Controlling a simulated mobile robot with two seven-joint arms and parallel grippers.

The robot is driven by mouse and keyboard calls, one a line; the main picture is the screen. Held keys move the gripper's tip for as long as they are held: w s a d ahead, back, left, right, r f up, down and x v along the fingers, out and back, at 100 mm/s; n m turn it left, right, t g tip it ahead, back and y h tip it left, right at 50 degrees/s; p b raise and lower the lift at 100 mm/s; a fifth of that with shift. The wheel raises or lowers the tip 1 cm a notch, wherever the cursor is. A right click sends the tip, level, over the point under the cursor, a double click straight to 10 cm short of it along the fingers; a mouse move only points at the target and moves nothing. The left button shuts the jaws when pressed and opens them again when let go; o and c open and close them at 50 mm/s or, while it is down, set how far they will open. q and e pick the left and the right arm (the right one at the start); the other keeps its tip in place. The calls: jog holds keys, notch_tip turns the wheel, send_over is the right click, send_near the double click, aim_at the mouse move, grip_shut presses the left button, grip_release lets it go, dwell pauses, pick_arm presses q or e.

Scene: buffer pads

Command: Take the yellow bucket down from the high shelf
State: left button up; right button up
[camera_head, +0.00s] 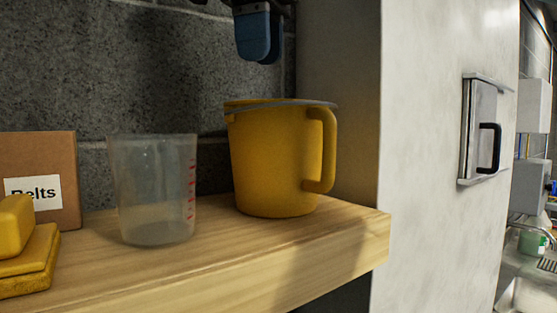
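The yellow bucket (273,165) stands upright on the wooden shelf (330,240), near its right end. Its handle (328,150) is on the right side, and a thin grey rim or lid (285,103) shows on top. My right gripper (260,38) hangs down from the top edge of the view, above the bucket and apart from it. Its blue fingers overlap in this view, so the gap between them cannot be judged. Nothing shows held below the fingertips. My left gripper is not in view.
A clear measuring cup (152,190) with red marks stands just left of the bucket. A cardboard box (50,160) labelled "Belts" and yellow blocks (25,250) are further left. A dark block wall is behind; a pale panel (430,200) with a latch rises at the right.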

aim_at(265, 117)
jog(key=f, duration=0.4)
jog(key=shift+w+d+f, duration=0.1)
jog(key=shift+w+f, duration=0.15)
jog(key=shift+w, duration=0.15)
jog(key=shift+f+p, duration=0.2)
jog(key=shift+p, duration=0.1)
jog(key=f, duration=0.2)
jog(key=f+p, duration=0.1)
jog(key=f, duration=0.1)
jog(key=shift+w+d+f, duration=0.1)
jog(key=shift+d+f, duration=0.1)
jog(key=shift+f, duration=0.15)
grip_shut()
